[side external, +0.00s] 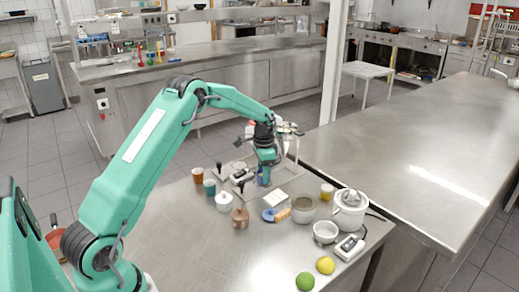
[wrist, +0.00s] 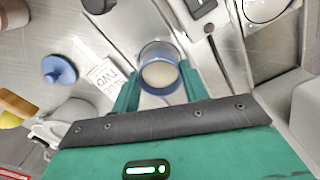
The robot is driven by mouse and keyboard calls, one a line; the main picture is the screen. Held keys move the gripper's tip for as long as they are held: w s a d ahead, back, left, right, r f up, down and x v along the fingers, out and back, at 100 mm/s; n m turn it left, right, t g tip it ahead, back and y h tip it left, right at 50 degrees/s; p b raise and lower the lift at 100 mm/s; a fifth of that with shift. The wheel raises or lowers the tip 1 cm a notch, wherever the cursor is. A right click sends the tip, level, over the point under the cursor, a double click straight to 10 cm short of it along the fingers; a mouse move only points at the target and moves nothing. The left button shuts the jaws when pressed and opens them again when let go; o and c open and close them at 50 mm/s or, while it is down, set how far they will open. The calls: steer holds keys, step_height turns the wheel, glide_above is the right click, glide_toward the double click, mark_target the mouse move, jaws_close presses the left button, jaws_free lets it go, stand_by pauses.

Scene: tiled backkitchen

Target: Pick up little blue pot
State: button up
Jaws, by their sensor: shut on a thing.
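The little blue pot (wrist: 160,77) is between my gripper's green fingers in the wrist view, with its round mouth and pale inside facing the camera. In the side view only a small blue-violet part of it (side external: 263,179) shows low between the fingers. My gripper (side external: 264,176) points down at the far part of the steel table and is shut on the pot. The fingers also show in the wrist view (wrist: 160,88), one on each side of it. I cannot tell whether the pot's base touches the table.
A blue lid-like piece (side external: 268,215) and a white card (side external: 275,201) lie near. A teal cup (side external: 209,187), white pot (side external: 224,201), copper pot (side external: 240,218), grey bowl (side external: 303,208) and white juicer (side external: 349,210) stand around. The table's front left is clear.

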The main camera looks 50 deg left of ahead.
steer(key=r, duration=0.3)
steer(key=shift+d+r, duration=0.2)
steer(key=shift+r, duration=0.1)
steer(key=s+d+r, duration=0.2)
steer(key=d+r, duration=0.4)
steer(key=d, duration=0.5)
steer(key=shift+s+r, duration=0.2)
steer(key=shift+r, duration=0.05)
steer(key=shift+r, duration=2.4)
steer(key=s+d+n, duration=0.3)
steer(key=s+d, duration=0.1)
steer(key=s, duration=0.3)
steer(key=s+d+n, duration=0.3)
steer(key=s+d, duration=0.1)
steer(key=s, duration=0.4)
steer(key=f, duration=1.3)
steer(key=shift+w+d, duration=0.15)
steer(key=shift+d, duration=0.05)
steer(key=shift+f, duration=0.15)
steer(key=shift+f, duration=1.5)
steer(key=shift+f, duration=0.25)
